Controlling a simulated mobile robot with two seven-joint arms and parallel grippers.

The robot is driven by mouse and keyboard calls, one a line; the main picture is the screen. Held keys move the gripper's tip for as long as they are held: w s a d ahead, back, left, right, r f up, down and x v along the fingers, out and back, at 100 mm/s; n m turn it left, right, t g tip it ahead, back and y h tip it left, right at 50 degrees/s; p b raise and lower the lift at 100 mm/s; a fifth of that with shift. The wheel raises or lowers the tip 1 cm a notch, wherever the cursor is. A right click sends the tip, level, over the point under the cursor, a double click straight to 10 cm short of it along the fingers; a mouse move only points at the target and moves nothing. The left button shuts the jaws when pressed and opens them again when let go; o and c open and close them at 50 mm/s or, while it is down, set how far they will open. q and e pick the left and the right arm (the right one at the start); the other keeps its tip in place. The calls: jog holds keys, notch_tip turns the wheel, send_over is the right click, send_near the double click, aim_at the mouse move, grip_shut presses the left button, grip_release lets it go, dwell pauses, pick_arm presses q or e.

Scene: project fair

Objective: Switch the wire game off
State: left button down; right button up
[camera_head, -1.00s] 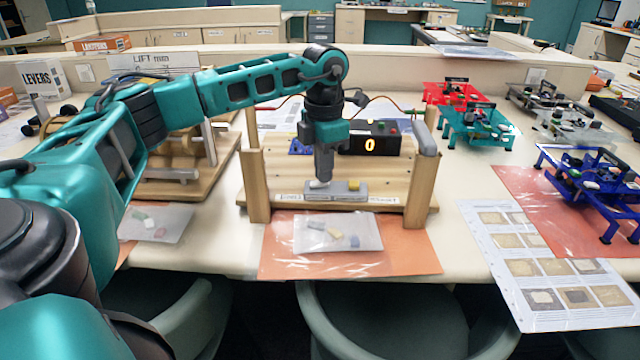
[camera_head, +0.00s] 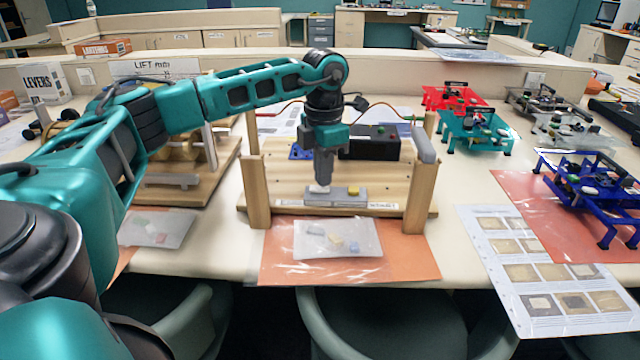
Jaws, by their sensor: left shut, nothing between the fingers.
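The wire game stands on a wooden base (camera_head: 285,178) with two upright posts, in the middle of the table. Its black box (camera_head: 371,144) at the back has a dark face with no digit lit. My right gripper is not in view.
A clear bag of small parts (camera_head: 338,238) lies on an orange sheet (camera_head: 280,262) in front of the game. Red (camera_head: 455,97), teal (camera_head: 477,130) and blue (camera_head: 585,185) devices stand to the right. A wooden lever stand (camera_head: 180,190) is close on the left.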

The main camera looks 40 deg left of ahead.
pick_arm(q)
jog(key=shift+r+p, duration=2.25)
jog(key=shift+r, duration=0.65)
